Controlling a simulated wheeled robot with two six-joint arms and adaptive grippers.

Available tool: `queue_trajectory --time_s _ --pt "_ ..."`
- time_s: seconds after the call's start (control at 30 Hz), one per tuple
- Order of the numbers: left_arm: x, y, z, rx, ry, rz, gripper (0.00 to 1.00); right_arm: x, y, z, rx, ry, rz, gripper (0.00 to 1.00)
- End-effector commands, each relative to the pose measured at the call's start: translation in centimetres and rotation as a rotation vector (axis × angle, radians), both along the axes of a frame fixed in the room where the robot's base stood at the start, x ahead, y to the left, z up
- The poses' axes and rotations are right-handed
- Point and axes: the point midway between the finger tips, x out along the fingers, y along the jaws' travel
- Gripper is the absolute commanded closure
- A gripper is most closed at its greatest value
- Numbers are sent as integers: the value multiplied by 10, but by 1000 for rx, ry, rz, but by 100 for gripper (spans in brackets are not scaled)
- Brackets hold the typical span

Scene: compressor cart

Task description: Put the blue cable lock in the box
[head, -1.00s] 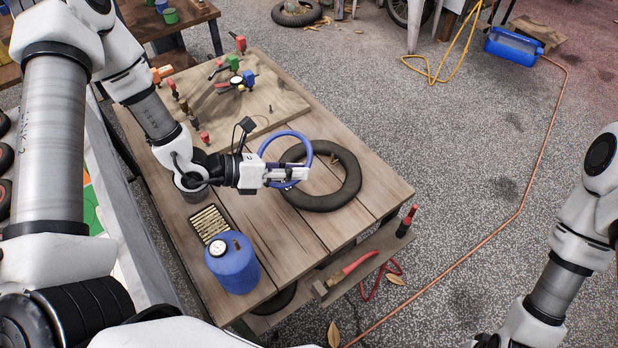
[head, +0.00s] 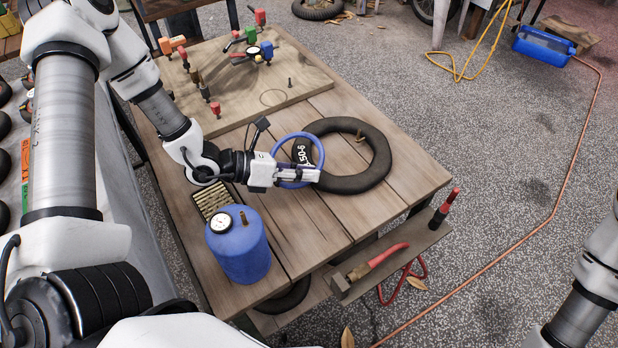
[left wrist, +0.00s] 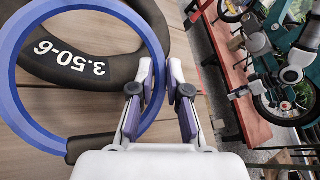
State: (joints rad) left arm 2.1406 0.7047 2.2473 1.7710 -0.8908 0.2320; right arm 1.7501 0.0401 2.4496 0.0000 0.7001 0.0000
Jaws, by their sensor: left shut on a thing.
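The blue cable lock is a blue ring (head: 278,147) with a dark joint piece. It also shows large in the left wrist view (left wrist: 12,80). My left gripper (head: 316,175) is shut on its rim and holds it over the wooden table, in front of the left edge of the black tyre. In the left wrist view the fingers (left wrist: 160,75) close around the ring's right side. A blue open box (head: 543,47) stands on the floor at the far upper right of the head view, well away from my gripper. My right gripper is out of the frame.
The black tyre (head: 377,160) lies on the wooden table (head: 415,180). A blue tank with a gauge (head: 238,255) stands at the near end. A board (head: 300,83) holds several fittings. A red-handled tool (head: 385,256) lies on the lower shelf. Floor is open on the right.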

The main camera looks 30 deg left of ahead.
Motion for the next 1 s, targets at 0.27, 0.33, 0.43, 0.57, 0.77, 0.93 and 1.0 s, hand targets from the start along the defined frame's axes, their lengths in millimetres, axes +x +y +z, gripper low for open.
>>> queue_trajectory --time_s 0.27,0.33,0.43,0.57,0.77,0.93,1.0 --pt "0 0 -30 0 -1 0 100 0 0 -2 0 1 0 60" --pt "0 0 -30 -1 -2 1 100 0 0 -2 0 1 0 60" --pt "0 0 -31 -1 -2 1 100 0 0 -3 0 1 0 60" --pt "0 0 -34 -1 -1 0 78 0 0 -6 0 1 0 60" --pt "0 0 -33 0 0 0 74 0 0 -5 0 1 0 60" --pt "0 0 -27 0 0 0 74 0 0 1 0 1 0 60" --pt "-3 5 -27 -1 -1 3 74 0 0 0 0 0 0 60"
